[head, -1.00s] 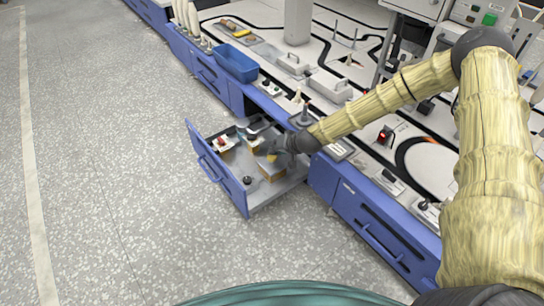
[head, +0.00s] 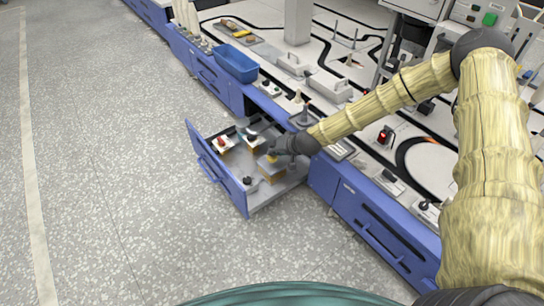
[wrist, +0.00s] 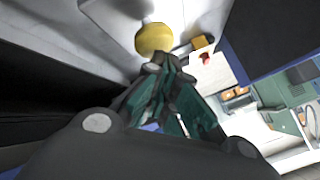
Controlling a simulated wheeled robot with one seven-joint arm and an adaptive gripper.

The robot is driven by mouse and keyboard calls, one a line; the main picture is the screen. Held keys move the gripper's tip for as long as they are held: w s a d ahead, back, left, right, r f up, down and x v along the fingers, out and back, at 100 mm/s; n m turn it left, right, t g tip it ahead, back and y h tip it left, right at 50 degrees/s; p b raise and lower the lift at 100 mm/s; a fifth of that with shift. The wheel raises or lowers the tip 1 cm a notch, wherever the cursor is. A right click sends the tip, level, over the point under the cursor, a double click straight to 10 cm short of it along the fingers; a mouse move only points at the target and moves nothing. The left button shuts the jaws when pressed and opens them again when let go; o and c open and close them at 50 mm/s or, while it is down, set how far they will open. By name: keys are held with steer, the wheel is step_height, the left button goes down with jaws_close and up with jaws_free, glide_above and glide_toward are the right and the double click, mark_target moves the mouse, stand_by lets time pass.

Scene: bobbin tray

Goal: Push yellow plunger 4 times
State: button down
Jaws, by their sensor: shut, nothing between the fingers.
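The yellow plunger (wrist: 155,38) shows as a round yellow dome in the wrist view, just beyond my fingertips. In the head view the yellow plunger (head: 272,158) is a small yellow patch on top of a box (head: 270,171) in the open drawer, partly hidden by my gripper. My gripper (head: 276,152) is shut and empty, close to the plunger. In the wrist view my gripper (wrist: 160,65) has its fingertips together near the dome's lower edge. I cannot tell whether they touch it.
The open blue drawer (head: 215,168) also holds a box with a red top (head: 221,143), another box (head: 250,139) at the back and a black knob (head: 247,181). A blue bin (head: 236,65) stands on the crowded bench. The floor at left is clear.

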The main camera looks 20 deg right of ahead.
steer(key=shift+f+b, duration=0.45)
steer(key=shift+f, duration=0.25)
stand_by(0.8)
steer(key=shift+r, duration=0.1)
stand_by(0.3)
steer(key=shift+r+p, duration=1.15)
steer(key=shift+r, duration=0.2)
step_height(320, 180, up, 5)
steer(key=p, duration=0.4)
stand_by(1.8)
